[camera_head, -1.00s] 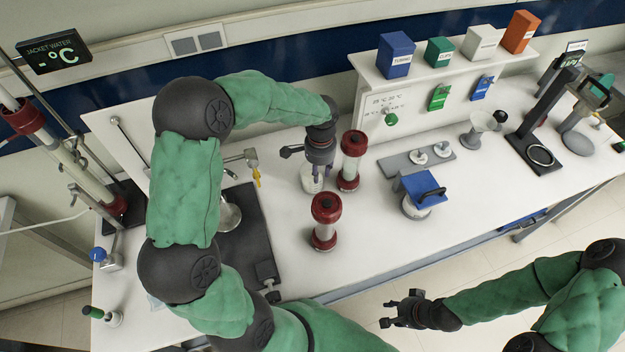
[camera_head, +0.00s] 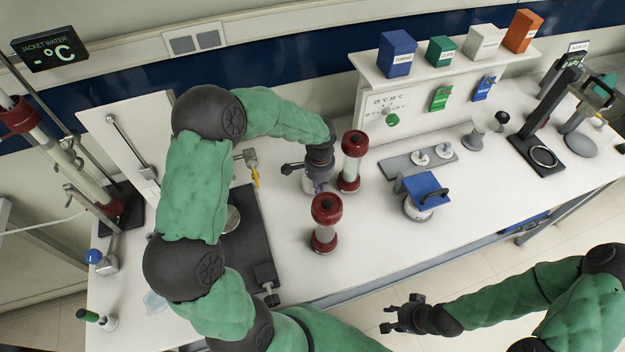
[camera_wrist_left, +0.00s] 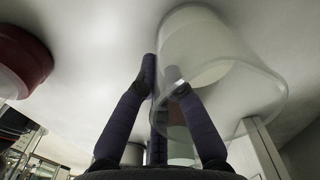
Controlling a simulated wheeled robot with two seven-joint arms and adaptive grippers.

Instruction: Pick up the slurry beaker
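The slurry beaker (camera_wrist_left: 205,65) is a clear glass beaker with whitish contents. It fills the upper right of the left wrist view. In the head view the beaker (camera_head: 308,186) is mostly hidden behind my left gripper (camera_head: 318,186), which points down at it on the bench. In the wrist view the dark fingers of my left gripper (camera_wrist_left: 165,78) are apart. The right-hand finger overlaps the beaker's glass and the left-hand one is beside its wall; contact cannot be made out. My right gripper (camera_head: 392,316) is open and empty in front of the bench.
A red-capped column (camera_head: 354,160) stands close right of my left gripper; another (camera_head: 325,222) stands just in front. A blue-topped container (camera_head: 422,192) and a grey tray (camera_head: 400,165) are to the right. White bench (camera_head: 375,235) is clear between.

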